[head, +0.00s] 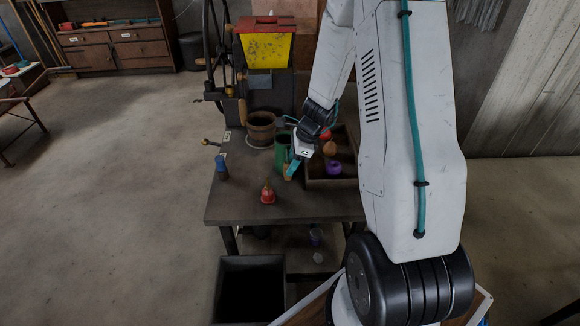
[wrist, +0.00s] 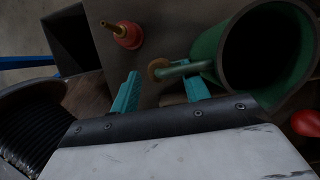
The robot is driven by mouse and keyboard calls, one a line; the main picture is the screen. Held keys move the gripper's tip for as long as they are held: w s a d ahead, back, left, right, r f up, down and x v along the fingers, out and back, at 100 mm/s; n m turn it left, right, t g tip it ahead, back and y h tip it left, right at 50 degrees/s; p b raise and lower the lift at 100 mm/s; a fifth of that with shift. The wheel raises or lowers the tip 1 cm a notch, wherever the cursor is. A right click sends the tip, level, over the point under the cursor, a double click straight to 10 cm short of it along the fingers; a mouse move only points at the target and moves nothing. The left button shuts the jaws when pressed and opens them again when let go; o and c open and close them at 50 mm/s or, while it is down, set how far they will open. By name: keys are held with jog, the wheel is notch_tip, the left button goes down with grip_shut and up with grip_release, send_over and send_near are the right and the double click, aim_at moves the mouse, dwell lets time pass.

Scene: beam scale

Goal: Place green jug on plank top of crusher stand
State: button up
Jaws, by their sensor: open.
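The green jug (head: 281,150) stands on the dark top of the table (head: 235,190), partly hidden by my gripper in the head view. In the wrist view the jug's open mouth and green wall (wrist: 208,42) fill the upper right, and its handle points left.
A wooden bucket (head: 261,128) stands behind the jug. A tray (head: 338,182) with red, orange and purple items lies to the right. A red bottle (head: 267,193) and a blue one (head: 221,168) stand on the table. An open dark bin (head: 249,290) is below.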

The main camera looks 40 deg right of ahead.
jog(key=v, duration=0.9)
jog(key=s+a+r+n, duration=0.4)
jog(key=a+r+n, duration=0.3)
jog(key=a+r, duration=0.3)
jog(key=s+a+r+n+h, duration=0.1)
jog(key=s+a+r+n, duration=0.2)
jog(key=s+n, duration=0.3)
jog(key=s+a+r+n+g+h, duration=0.1)
jog(key=s+a+r+n, duration=0.1)
jog(key=s+n, duration=0.4)
jog(key=s+a+r+n+h, duration=0.1)
jog(key=s+a+r+n, duration=0.2)
jog(key=s, duration=0.6)
jog(key=shift+s+a+r+n+h, duration=0.4)
jog(key=shift+r+n, duration=0.7)
jog(key=shift+n, duration=0.3)
jog(key=shift+w, duration=0.1)
